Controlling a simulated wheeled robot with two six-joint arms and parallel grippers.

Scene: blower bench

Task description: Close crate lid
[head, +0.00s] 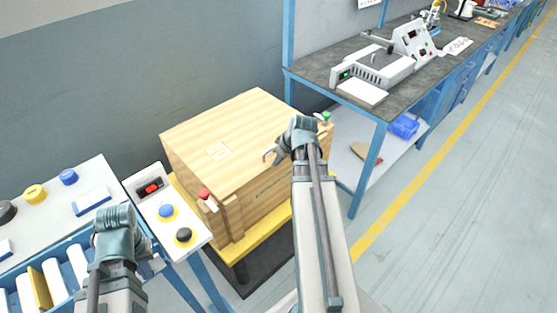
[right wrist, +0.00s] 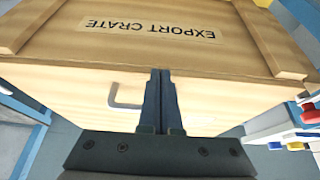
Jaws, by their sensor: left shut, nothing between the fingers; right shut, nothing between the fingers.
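The wooden crate (head: 262,192) stands on a yellow-edged stand. Its lid (head: 235,123) lies flat across the top, with no gap that I can make out. The crate also shows upside down in the right wrist view, with its EXPORT CRATE label (right wrist: 150,27). A grey bent handle (right wrist: 125,97) is on the lid near its front edge, left of the fingers there. My right gripper (head: 303,124) is shut and empty over the lid's front right part; the arm hides some of the crate front. My left gripper (head: 115,217) is shut and empty, left of the crate.
A red knob (head: 204,194) and a green knob (head: 326,116) sit at the crate's front corners. A button panel (head: 168,212) stands left of the crate, with a roller conveyor (head: 52,279) beyond. A workbench (head: 400,85) stands at the back right. The right floor is clear.

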